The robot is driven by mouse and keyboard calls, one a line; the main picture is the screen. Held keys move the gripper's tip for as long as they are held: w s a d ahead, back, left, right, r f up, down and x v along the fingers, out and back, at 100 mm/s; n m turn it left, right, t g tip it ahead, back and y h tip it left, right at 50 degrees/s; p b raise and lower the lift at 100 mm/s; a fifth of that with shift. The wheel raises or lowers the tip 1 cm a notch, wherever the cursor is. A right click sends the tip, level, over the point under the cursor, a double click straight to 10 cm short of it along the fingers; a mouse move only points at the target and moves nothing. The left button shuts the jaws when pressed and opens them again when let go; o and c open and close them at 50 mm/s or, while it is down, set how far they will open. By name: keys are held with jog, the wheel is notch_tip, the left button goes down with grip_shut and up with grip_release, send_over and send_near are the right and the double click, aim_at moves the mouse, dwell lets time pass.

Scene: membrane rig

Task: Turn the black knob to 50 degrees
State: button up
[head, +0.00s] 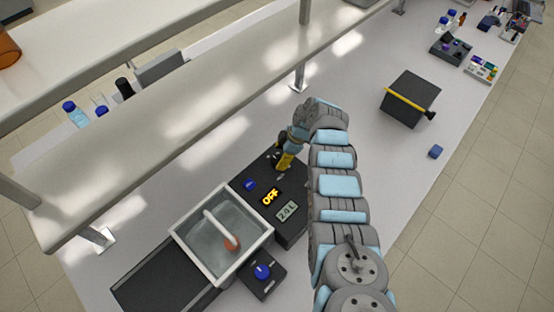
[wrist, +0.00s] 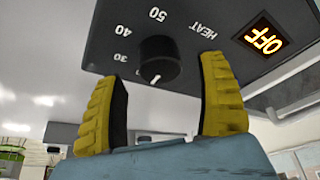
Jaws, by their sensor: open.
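The black knob (wrist: 160,55) is on a dark panel (wrist: 200,15) marked HEAT, with 30, 40 and 50 around it in the wrist view. Its white pointer mark is at the knob's lower edge in that view, away from the 50 and past the 30. My gripper (wrist: 162,70) has yellow fingers, open, one on each side of the knob with gaps visible; contact is not seen. In the head view my gripper (head: 285,160) is over the far end of the dark control unit (head: 296,228) and hides the knob there.
An orange OFF display (head: 271,197) and a 2.0 L display (head: 287,212) are on the unit. A water bath (head: 195,236) adjoins it, with a blue-knobbed box (head: 262,272) in front. A shelf (head: 170,115) overhangs behind.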

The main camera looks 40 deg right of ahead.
aim_at(278, 159)
jog(key=shift+b+x, duration=0.8)
jog(key=shift+x, duration=0.75)
jog(key=c, duration=1.2)
